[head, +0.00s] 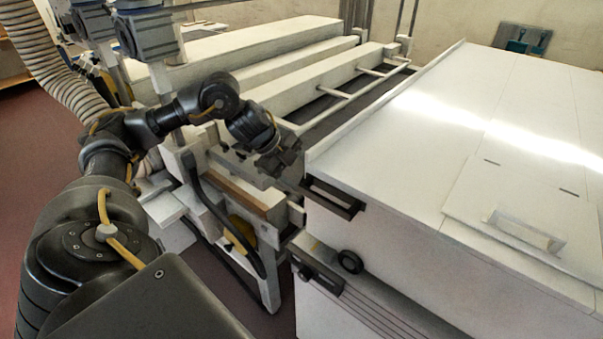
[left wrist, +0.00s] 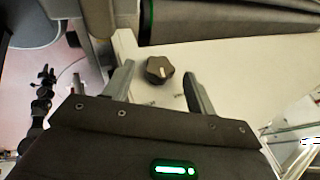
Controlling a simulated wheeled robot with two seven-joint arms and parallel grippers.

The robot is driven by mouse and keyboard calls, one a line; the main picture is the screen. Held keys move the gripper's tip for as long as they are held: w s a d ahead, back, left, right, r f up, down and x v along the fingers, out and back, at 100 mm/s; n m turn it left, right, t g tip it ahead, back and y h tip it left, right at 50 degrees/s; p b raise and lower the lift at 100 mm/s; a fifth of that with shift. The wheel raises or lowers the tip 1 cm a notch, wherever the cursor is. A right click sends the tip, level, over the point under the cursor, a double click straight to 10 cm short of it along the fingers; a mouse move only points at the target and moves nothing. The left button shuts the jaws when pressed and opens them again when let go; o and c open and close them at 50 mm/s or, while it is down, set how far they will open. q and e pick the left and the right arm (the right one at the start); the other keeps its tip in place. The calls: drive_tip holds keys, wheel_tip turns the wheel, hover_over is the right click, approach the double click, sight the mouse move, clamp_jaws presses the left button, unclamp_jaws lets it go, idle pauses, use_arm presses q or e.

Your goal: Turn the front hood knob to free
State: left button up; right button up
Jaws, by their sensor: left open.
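A small black lobed knob (left wrist: 159,69) with a pale pointer line sits on a white surface in the left wrist view. Small dark marks are on the surface near it. My left gripper (left wrist: 158,77) is open, with one finger on each side of the knob and a visible gap to each. I cannot tell how far the fingertips are from the surface. In the head view my left gripper (head: 280,162) is by the near left corner of the large white hood (head: 400,175). My right gripper is out of view.
A white conveyor frame (head: 318,78) with rails lies left of the hood. A ribbed hose (head: 52,62) hangs at the far left.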

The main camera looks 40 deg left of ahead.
use_arm(q)
drive_tip(key=shift+w+d+f, duration=0.25)
drive_tip(key=shift+w+f, duration=0.05)
drive_tip(key=shift+f, duration=0.3)
drive_tip(key=c, duration=1)
drive_tip(key=g+p, duration=0.3)
drive_tip(key=p, duration=0.1)
drive_tip(key=w+n+g+p, duration=0.1)
drive_tip(key=g+p, duration=0.2)
drive_tip(key=n+g+p, duration=0.1)
drive_tip(key=g+p, duration=0.2)
drive_tip(key=p, duration=0.1)
drive_tip(key=shift+w+p, duration=0.3)
drive_tip(key=shift+w, duration=0.1)
drive_tip(key=shift+g+b, duration=0.5)
drive_tip(key=shift+g, duration=0.2)
